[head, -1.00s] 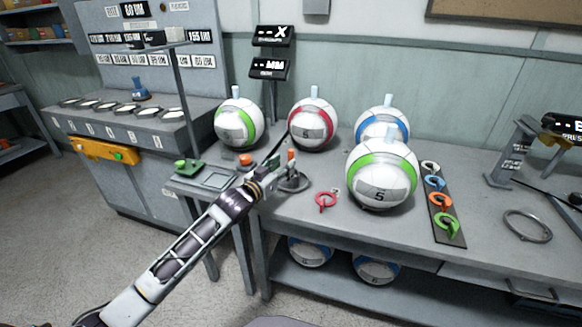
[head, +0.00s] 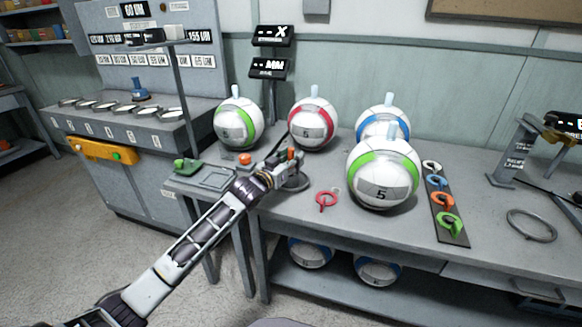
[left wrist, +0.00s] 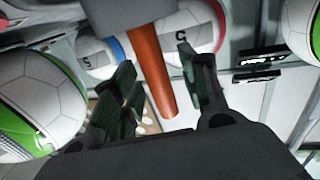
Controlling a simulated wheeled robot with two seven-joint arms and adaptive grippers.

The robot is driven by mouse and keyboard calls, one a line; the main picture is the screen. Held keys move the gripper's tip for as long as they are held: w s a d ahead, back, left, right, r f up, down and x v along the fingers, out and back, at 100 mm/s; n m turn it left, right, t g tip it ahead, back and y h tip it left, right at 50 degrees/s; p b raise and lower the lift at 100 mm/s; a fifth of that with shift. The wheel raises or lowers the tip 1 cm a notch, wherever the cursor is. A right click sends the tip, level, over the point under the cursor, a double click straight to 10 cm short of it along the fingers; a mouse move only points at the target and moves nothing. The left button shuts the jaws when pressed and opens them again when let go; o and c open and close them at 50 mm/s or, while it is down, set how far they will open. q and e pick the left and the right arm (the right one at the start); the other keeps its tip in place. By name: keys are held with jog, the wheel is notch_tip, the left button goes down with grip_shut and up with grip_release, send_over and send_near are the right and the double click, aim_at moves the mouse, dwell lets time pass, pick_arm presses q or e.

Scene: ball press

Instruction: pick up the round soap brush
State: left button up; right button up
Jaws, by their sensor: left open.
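In the left wrist view an orange rod-like handle (left wrist: 153,72), which looks like the round soap brush's, stands between the two dark fingers of my left gripper (left wrist: 155,66). The fingers are apart, with gaps on both sides of the handle; its upper end in that picture runs behind a dark grey part. In the head view my left gripper (head: 291,158) is low over the bench's front left, in front of the red-striped ball. It hides most of the brush there. A grey round shape (head: 298,184) shows just below it; I cannot tell if it is the brush's base.
Several striped balls stand on the bench, the red-striped one (head: 313,128) and a green-striped one (head: 238,126) closest behind my gripper. A red ring tool (head: 326,200) lies to the right. A small orange-topped item (head: 246,158) and a green item (head: 187,165) lie left.

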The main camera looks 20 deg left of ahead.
aim_at(289, 151)
jog(key=shift+w+r, duration=0.1)
jog(key=shift+r, duration=0.1)
pick_arm(q)
jog(key=c, duration=1)
jog(key=shift+o, duration=0.2)
jog(key=shift+r, duration=0.15)
pick_arm(e)
jog(key=shift+r, duration=0.1)
pick_arm(q)
jog(key=shift+r+p, duration=0.3)
jog(key=shift+r, duration=0.25)
notch_tip(289, 151, up, 2)
jog(key=shift+p, duration=0.35)
notch_tip(289, 151, up, 6)
jog(key=shift+f+p, duration=0.25)
jog(key=shift+p, duration=0.65)
jog(key=shift+r, duration=0.6)
pick_arm(e)
jog(key=shift+d+f+g+h, duration=0.3)
jog(key=shift+d+f+g, duration=0.2)
jog(key=shift+d, duration=0.15)
